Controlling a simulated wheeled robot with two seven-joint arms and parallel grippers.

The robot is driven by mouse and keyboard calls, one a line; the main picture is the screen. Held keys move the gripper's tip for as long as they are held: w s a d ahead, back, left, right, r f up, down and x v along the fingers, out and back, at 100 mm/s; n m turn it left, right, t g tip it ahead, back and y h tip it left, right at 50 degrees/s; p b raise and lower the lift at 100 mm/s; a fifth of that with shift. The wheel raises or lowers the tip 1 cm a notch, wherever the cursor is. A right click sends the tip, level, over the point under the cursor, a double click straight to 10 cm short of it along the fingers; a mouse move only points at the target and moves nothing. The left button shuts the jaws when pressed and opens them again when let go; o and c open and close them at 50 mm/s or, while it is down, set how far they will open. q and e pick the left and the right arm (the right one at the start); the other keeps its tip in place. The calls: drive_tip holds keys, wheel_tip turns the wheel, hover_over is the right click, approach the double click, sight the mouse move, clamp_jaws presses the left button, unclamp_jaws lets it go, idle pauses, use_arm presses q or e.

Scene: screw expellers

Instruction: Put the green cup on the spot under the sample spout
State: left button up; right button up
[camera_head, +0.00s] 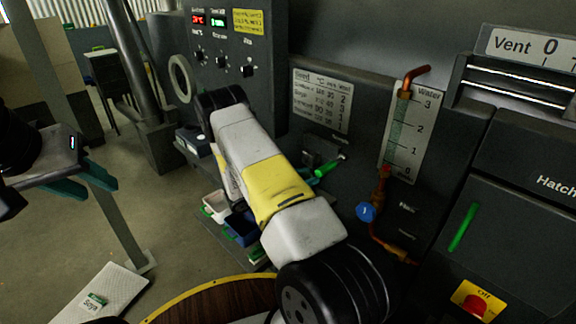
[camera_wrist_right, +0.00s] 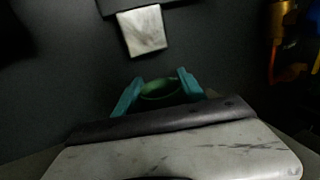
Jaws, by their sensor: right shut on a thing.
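The green cup (camera_wrist_right: 160,90) shows in the right wrist view, upright enough that I see into its round mouth. My right gripper (camera_wrist_right: 157,92) is shut on it, with one teal finger on each side.
A white patch (camera_wrist_right: 142,30) shows on a dark surface beyond the cup. A copper pipe with a blue valve knob (camera_head: 366,211) runs down the machine at right. Small trays (camera_head: 217,207) stand low beside my right arm. A round wooden top (camera_head: 215,302) is at the bottom.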

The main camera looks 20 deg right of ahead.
drive_tip(key=o, duration=1.1)
drive_tip(key=shift+f, duration=0.1)
drive_tip(key=shift+c, duration=0.2)
